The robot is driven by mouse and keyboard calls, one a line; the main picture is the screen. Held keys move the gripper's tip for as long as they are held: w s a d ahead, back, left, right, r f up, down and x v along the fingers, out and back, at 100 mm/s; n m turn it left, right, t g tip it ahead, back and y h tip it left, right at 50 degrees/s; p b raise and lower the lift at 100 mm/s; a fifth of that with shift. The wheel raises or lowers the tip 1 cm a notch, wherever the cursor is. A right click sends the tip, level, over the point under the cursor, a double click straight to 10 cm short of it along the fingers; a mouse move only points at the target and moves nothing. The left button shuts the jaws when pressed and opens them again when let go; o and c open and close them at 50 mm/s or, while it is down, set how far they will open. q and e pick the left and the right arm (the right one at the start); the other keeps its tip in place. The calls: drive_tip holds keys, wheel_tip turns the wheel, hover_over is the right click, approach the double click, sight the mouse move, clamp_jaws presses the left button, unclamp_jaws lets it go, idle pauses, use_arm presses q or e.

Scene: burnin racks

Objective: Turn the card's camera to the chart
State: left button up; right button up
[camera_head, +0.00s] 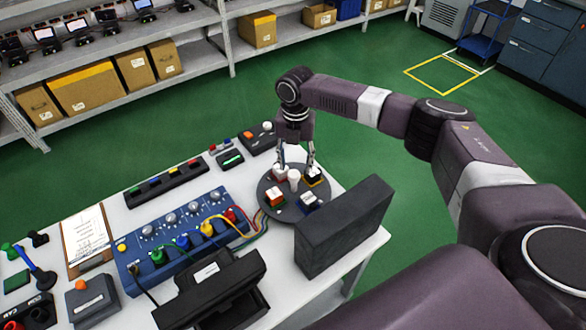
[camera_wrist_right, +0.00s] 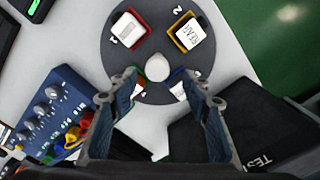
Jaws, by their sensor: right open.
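A round dark turntable (camera_head: 268,207) sits on the white table. Several small coloured blocks with white tops stand around its white centre knob (camera_head: 293,176); the knob also shows in the wrist view (camera_wrist_right: 157,67). Two more are partly hidden by my fingers. A black upright panel (camera_head: 345,225) marked "TEST" in the wrist view stands beside the turntable. A clipboard card (camera_head: 88,238) lies at left. My right gripper (camera_head: 298,168) is open over the turntable, apart from the knob.
A blue panel with knobs and coloured cables (camera_head: 178,240) stands left of the turntable. A black open box (camera_head: 212,285) is in front. Dark strips and a small device (camera_head: 258,137) lie toward the back. Shelves with cartons (camera_head: 90,88) stand beyond the green floor.

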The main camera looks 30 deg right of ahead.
sight(294, 173)
wheel_tip(294, 173, down, 3)
drive_tip(key=shift+w+a+f+p, duration=0.1)
drive_tip(key=shift+a+f+p, duration=0.1)
drive_tip(key=shift+p, duration=0.2)
drive_tip(key=shift+f, duration=0.35)
clamp_jaws()
use_arm(q)
drive_tip(key=shift+d+r, duration=0.55)
drive_tip(key=shift+r, duration=0.05)
drive_tip(key=shift+d, duration=0.1)
